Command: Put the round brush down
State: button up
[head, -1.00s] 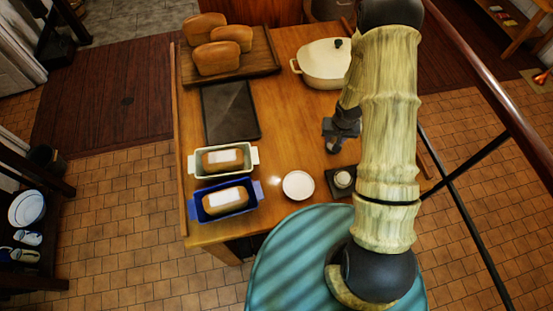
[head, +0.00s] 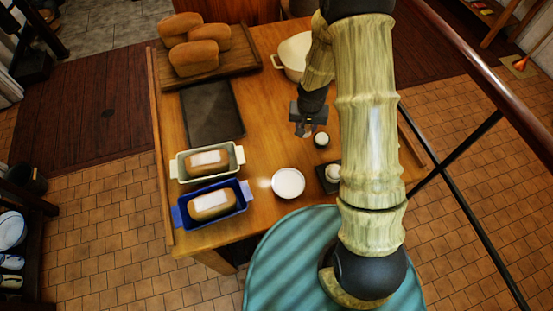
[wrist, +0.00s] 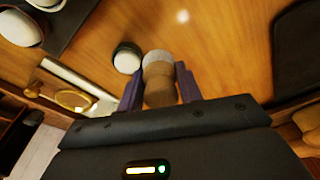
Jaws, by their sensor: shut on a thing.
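The round brush (wrist: 160,80), with a brown wooden body and a pale grey end, is between the two purple-grey fingers of my gripper (wrist: 158,92) in the wrist view. My gripper is shut on it. In the head view my gripper (head: 304,128) is over the right part of the wooden table (head: 262,130), where the brush is too small to make out clearly. A small round thing with a black side and a white top (wrist: 127,57) stands close to the brush; it also shows in the head view (head: 321,139). I cannot tell whether the brush touches the table.
A white saucer (head: 288,184) and a small dark tray (head: 325,184) are nearer me. The cream pot (head: 290,58) stands behind my gripper, partly hidden. A dark sheet (head: 212,112), two loaf pans (head: 180,168) (head: 178,215) and loaves on a board (head: 245,60) are left. Bare wood lies between.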

jog(key=s+a+r+m+b, duration=0.2)
jog(key=a+b, duration=0.4)
jog(key=a, duration=0.3)
jog(key=shift+s+a+m+b, duration=0.15)
jog(key=shift+s+m+b, duration=0.25)
jog(key=shift+s, duration=0.15)
jog(key=shift+f+p, duration=0.45)
jog(key=shift+f, duration=2.55)
jog(key=shift+f+p, duration=0.35)
jog(key=shift+f, duration=1.7)
